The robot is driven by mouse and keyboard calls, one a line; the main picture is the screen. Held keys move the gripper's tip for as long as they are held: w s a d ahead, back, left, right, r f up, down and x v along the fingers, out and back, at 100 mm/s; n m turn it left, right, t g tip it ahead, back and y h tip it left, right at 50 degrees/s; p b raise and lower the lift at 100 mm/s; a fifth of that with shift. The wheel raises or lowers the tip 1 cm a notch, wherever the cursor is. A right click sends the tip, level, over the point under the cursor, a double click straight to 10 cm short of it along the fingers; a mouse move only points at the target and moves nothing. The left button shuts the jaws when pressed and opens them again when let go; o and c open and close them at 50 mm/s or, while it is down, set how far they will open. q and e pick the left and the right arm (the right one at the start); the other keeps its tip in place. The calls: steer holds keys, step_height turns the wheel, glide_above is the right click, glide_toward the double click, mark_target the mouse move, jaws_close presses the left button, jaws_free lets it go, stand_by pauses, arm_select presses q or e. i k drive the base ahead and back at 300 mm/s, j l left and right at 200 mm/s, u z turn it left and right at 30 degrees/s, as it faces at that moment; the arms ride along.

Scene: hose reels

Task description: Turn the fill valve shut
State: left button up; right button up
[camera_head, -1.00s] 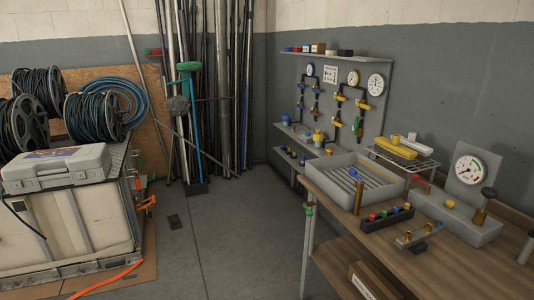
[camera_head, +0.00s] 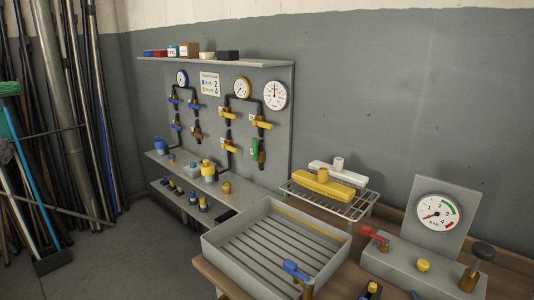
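Several valves are in view, and I cannot tell from any label which is the fill valve. A red-handled valve (camera_head: 373,233) sits at the left end of a grey block (camera_head: 407,263) with a gauge (camera_head: 437,212) behind it. A blue-handled valve (camera_head: 297,271) stands at the front of the grey ribbed tray (camera_head: 219,250). The wall panel (camera_head: 218,132) carries blue-handled valves (camera_head: 195,106), yellow-handled valves (camera_head: 262,122) and a green-handled valve (camera_head: 255,150), with gauges above. Neither of my grippers is in view.
A wire rack (camera_head: 325,205) with a yellow part (camera_head: 322,186) and a white part stands behind the tray. Poles (camera_head: 70,90) lean at the left. Floor is clear between poles and bench.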

mark_target(255, 158)
steer(key=i+j+z, duration=0.1)
steer(key=z, duration=0.35)
steer(key=i+j+z, duration=0.1)
steer(key=z, duration=0.35)
steer(key=j+z, duration=0.3)
steer(key=z, duration=0.15)
steer(key=i+j+z, duration=0.15)
steer(key=j+z, duration=0.15)
steer(key=j, duration=1.05)
steer(key=j+z, duration=0.3)
steer(key=j, duration=1.1)
